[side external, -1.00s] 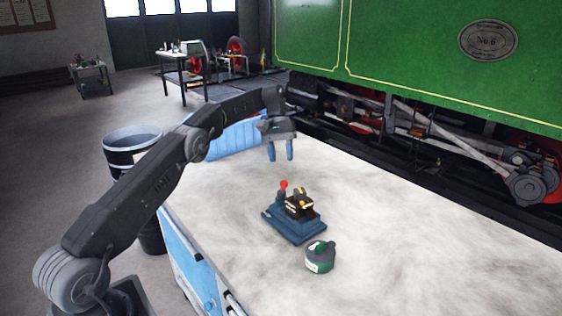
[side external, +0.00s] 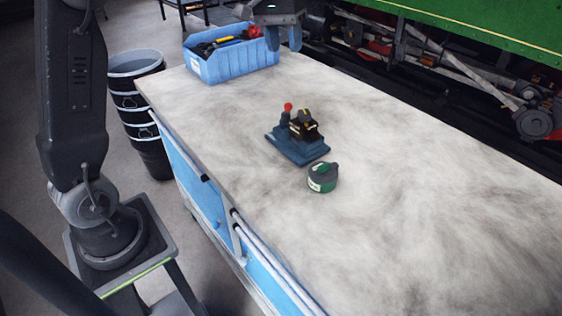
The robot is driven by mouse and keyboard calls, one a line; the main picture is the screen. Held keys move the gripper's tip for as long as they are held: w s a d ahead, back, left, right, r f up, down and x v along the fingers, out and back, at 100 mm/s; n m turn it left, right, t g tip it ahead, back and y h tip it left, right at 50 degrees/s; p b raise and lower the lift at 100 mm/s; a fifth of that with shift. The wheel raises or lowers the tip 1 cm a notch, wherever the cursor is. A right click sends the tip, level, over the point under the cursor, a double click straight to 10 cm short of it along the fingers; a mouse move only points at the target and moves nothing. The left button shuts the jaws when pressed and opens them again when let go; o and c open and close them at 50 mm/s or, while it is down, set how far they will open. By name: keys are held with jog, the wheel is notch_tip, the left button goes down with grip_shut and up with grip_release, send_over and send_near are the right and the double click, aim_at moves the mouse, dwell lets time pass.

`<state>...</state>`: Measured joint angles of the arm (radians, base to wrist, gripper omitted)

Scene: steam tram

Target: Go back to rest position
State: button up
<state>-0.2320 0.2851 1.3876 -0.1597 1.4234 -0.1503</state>
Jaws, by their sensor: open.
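My gripper (side external: 284,38) is at the top edge of the side external view, above the far part of the workbench (side external: 400,150). Its two blue-grey fingers point down, apart and empty. The rest of the arm above it is cut off by the frame. A dark blue base (side external: 292,148) stands on the bench, with a red-knobbed lever (side external: 287,112) and a black block with yellow marks (side external: 304,125) on it. A green and white round container (side external: 322,178) sits just in front of the base. My gripper touches neither.
A blue bin (side external: 230,64) with tools stands at the bench's far left corner, close to my gripper in the picture. Black buckets (side external: 145,120) stand on the floor left of the bench. A green locomotive (side external: 480,25) is behind. The right of the bench is clear.

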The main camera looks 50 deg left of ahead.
jog(key=s+d+m+t+y, duration=0.15)
jog(key=s+d, duration=0.35)
jog(key=s, duration=0.8)
jog(key=s+d+f+m+t, duration=0.3)
jog(key=s+f, duration=0.3)
jog(key=s, duration=0.6)
jog(key=shift+w, duration=0.1)
jog(key=shift+c, duration=0.2)
